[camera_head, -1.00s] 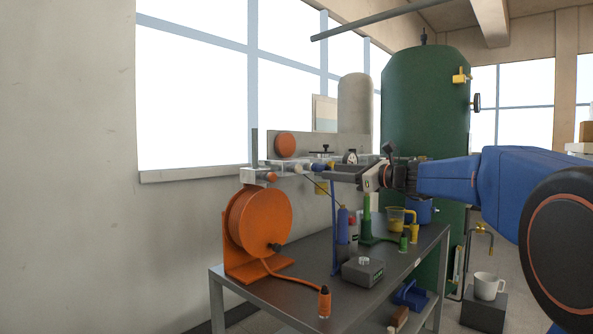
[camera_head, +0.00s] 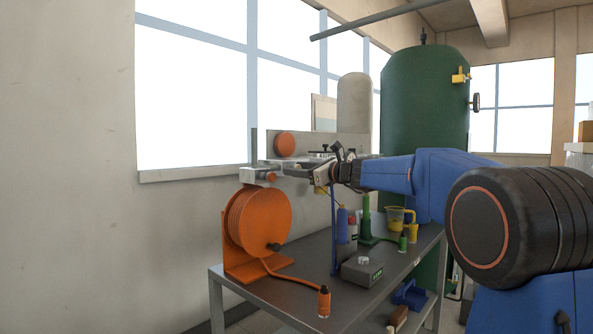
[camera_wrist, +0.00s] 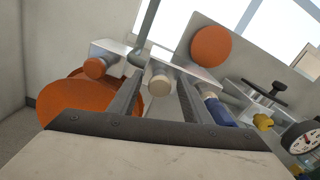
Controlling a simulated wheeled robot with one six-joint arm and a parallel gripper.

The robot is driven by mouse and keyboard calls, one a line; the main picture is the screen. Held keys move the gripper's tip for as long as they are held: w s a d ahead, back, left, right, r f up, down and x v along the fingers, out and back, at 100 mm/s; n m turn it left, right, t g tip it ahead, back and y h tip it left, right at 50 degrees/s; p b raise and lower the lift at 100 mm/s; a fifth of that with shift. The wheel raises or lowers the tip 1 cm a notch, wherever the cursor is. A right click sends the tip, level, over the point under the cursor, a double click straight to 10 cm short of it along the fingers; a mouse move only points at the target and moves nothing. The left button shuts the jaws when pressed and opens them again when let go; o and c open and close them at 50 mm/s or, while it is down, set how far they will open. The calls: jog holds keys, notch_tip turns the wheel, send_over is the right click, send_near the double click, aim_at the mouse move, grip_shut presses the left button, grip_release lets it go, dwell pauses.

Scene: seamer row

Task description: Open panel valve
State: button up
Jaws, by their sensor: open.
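A pale metal panel (camera_head: 318,146) with several fittings stands behind the workbench. In the wrist view a cream round knob (camera_wrist: 159,85) on a metal block lies between my gripper's fingers (camera_wrist: 160,77). The fingers are apart, one on each side of the knob; I cannot tell whether they touch it. An orange knob (camera_wrist: 96,67) sits to its left, and a blue grip (camera_wrist: 216,110) to its right. A black T-handle (camera_wrist: 265,90) is farther right. In the head view my gripper (camera_head: 288,170) reaches left along the panel and hides part of the fittings. Which fitting is the panel valve is unclear.
A large orange disc (camera_wrist: 211,47) is on the panel above the fingers. A gauge (camera_wrist: 301,136) and yellow fitting (camera_wrist: 263,122) are at the right. The orange hose reel (camera_head: 258,222) stands below. Bottles and a grey box (camera_head: 362,270) occupy the bench (camera_head: 300,283).

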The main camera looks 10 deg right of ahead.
jog(key=shift+w+a, duration=0.2)
jog(key=shift+w, duration=0.05)
jog(key=shift+c, duration=0.5)
grip_shut()
jog(key=shift+v, duration=0.8)
jog(key=shift+o, duration=0.5)
grip_release()
jog(key=v, duration=1.7)
jog(key=shift+s+d, duration=0.1)
